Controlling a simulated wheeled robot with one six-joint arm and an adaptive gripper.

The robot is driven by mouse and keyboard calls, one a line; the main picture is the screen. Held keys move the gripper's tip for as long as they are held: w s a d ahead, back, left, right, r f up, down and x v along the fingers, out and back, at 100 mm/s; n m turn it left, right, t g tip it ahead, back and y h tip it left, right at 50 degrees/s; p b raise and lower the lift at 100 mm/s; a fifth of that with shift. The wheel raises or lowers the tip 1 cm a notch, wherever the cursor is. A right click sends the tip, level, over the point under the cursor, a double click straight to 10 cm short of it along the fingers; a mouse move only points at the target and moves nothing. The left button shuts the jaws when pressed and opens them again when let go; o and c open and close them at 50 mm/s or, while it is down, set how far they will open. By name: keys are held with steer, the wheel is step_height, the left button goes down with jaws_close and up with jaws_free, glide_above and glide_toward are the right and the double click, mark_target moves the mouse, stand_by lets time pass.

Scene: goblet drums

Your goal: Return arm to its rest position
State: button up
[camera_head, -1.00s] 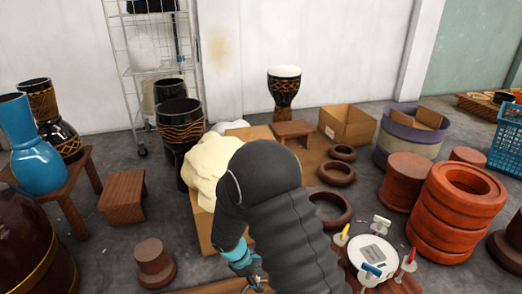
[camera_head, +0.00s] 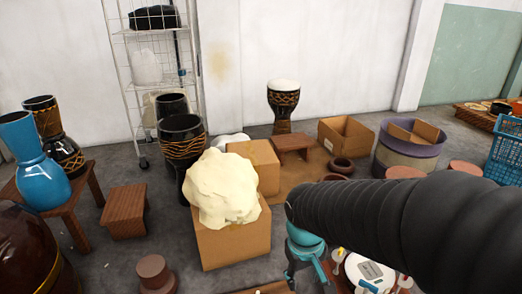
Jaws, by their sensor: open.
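My arm, in a black ribbed sleeve, reaches in from the right edge of the head view and bends down at its left end. My gripper (camera_head: 306,276) hangs below this bend, with a teal body and dark fingers. It is open, and I see nothing held in it. It is just right of a cardboard box (camera_head: 232,247) topped by a cream lump (camera_head: 222,190), and apart from both as far as I can tell. The sleeve hides much of the floor at the right.
A white round device (camera_head: 370,272) sits below the arm, among small tools. Goblet drums (camera_head: 283,105) stand at the back, and a blue one (camera_head: 22,145) stands on a stool at left. An open box (camera_head: 346,136) and a purple-rimmed tub (camera_head: 408,150) are beyond the arm.

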steer(key=s+d+r+m+t+p, duration=0.2)
steer(key=s+d+r, duration=0.1)
steer(key=r, duration=0.5)
steer(key=s+d+r+m+t+p, duration=0.1)
steer(key=s+d+r+t+p, duration=0.1)
steer(key=r, duration=0.6)
steer(key=shift+s+d+m+t+y, duration=0.35)
steer(key=shift+s+d, duration=0.4)
steer(key=shift+s, duration=0.3)
